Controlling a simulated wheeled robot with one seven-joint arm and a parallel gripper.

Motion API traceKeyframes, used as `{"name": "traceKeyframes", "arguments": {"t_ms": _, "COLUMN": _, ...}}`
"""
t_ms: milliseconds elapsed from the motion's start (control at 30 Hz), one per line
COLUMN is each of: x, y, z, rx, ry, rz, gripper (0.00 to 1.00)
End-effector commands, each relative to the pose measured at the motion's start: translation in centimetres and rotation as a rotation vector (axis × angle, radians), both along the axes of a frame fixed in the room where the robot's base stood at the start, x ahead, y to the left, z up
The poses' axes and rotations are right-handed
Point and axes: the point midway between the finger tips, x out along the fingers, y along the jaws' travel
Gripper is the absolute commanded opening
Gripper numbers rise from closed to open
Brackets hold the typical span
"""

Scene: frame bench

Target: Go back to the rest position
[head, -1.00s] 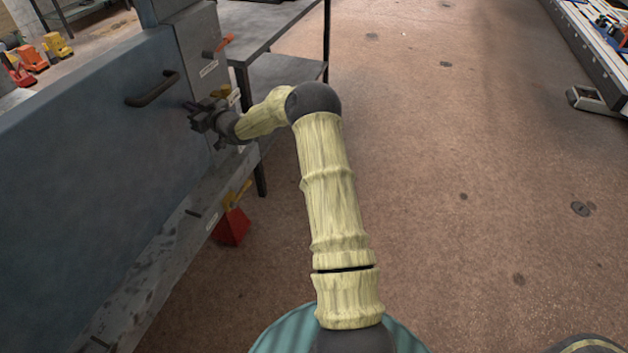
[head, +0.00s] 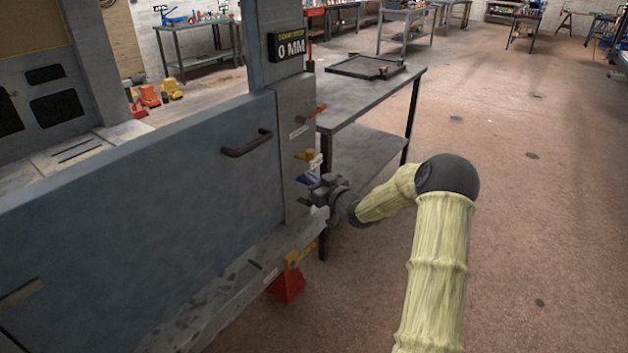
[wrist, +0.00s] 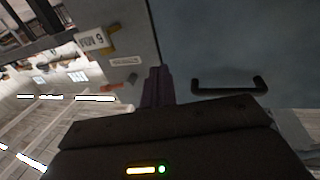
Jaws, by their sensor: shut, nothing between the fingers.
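My gripper (head: 318,190) is at the end of my pale yellow-green arm in the head view, close to the right end of a large blue-grey machine (head: 150,215). In the wrist view my dark gripper fingers (wrist: 157,86) are together, with nothing visible between them. A dark handle (wrist: 228,87) on the blue panel is to their right in that view. The same handle (head: 247,143) is up and left of the gripper in the head view. Whether the gripper touches the machine cannot be told.
Small orange and yellow levers (head: 304,155) and a red part (head: 288,284) are on the machine near my gripper. A grey table (head: 372,100) carrying a dark frame (head: 350,68) stands behind. The floor (head: 540,200) at right is clear.

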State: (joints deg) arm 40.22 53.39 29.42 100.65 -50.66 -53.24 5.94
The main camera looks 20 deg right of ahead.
Motion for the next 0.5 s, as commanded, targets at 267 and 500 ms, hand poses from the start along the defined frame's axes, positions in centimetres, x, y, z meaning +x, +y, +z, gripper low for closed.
{"name": "traceKeyframes", "arguments": {"t_ms": 267, "x": -0.95, "y": -0.64, "z": 0.02, "rx": 0.001, "ry": -0.001, "rz": 0.000, "gripper": 0.00}}
{"name": "traceKeyframes", "arguments": {"t_ms": 500, "x": -0.89, "y": -0.52, "z": 0.02, "rx": 0.000, "ry": -0.001, "rz": 0.002, "gripper": 0.00}}
